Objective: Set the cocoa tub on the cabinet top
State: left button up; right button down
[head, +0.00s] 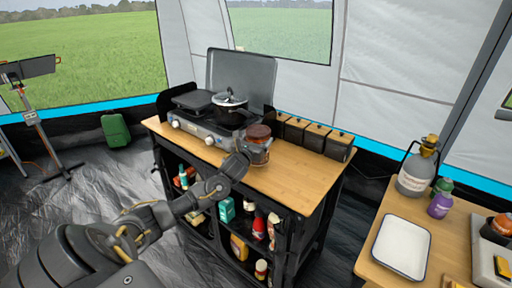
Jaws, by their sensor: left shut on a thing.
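The cocoa tub (258,133), a small round container with a brown lid, is at the middle of the wooden cabinet top (298,181), right of the stove. My left gripper (250,152) is shut on it, reaching in from the front left. The tub looks upright. The gripper partly hides its lower body, and I cannot tell whether its base touches the wood. My right gripper is not in view.
Several dark canisters (313,137) line the back edge. The cabinet top's right front is clear. A side table with a white tray (402,246) stands at right.

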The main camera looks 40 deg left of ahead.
pick_arm(q)
notch_tip(320, 180, down, 2)
jog(key=shift+f+p, duration=0.15)
jog(key=shift+p, duration=0.25)
jog(key=shift+f, duration=0.3)
jog(key=shift+f, duration=0.15)
jog(key=o, duration=1.5)
